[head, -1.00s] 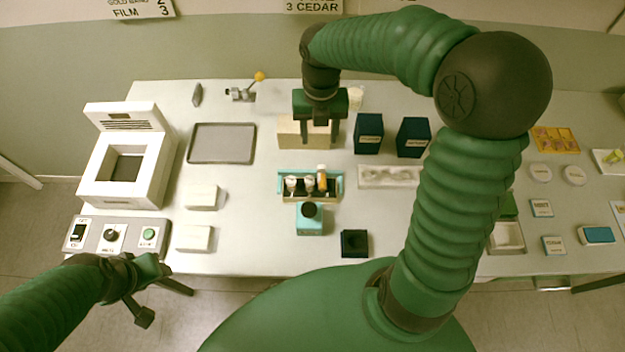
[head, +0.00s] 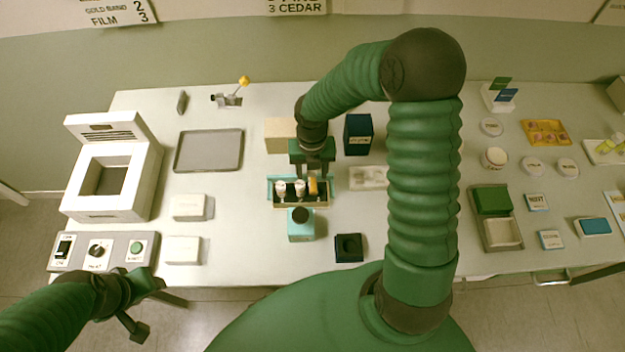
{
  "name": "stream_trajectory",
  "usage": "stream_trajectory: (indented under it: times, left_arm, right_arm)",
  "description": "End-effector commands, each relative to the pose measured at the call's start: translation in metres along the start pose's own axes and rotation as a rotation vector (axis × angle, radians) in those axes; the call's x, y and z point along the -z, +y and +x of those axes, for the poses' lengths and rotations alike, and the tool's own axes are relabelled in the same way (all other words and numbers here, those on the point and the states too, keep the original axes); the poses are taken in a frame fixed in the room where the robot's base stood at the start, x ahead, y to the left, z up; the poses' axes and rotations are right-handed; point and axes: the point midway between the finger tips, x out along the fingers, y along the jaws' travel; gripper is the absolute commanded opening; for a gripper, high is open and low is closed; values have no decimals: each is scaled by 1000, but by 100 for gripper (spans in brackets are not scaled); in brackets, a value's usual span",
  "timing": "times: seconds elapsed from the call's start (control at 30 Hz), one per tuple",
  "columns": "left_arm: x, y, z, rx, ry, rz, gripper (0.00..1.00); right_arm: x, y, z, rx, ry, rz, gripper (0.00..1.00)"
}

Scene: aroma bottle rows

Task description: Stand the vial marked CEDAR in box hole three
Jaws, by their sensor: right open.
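A teal box (head: 272,193) with a dark inside stands in the middle of the table. Two white-topped vials (head: 280,188) (head: 299,188) and one orange vial (head: 313,187) stand in it in a row. No vial's marking is readable, so I cannot tell which is CEDAR. My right gripper (head: 312,174) is open and low at the box's back right, by the orange vial. Its fingers are partly hidden, and I cannot tell whether they touch the vial. My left gripper (head: 146,306) hangs off the table's front left, empty; its jaw opening is unclear.
A teal block (head: 301,230) with a dark round top stands in front of the box, and a navy holed block (head: 348,248) to its right. Behind are a cream block (head: 279,134) and a navy box (head: 358,136). A wall sign (head: 297,6) reads "3 CEDAR".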

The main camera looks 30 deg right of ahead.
Motion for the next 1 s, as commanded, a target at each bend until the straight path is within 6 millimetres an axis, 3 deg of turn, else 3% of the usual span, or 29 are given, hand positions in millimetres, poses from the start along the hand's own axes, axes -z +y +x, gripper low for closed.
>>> stream_trajectory:
  times: [0.07,0.43,0.77,0.87,1.0]
  left_arm:
    - [0,0,0,0,0,0,44]
    - [0,0,0,0,0,0,44]
    - [0,0,0,0,0,0,44]
    - [1,0,-3,0,0,0,44]
    - [2,0,-8,0,0,0,44]
  right_arm:
    - [0,0,-1,0,0,0,48]
    - [0,0,-1,0,0,1,0]
    - [0,0,-2,0,0,1,0]
    - [-1,-1,-13,0,-2,3,0]
    - [-2,-1,-46,-1,-5,4,0]
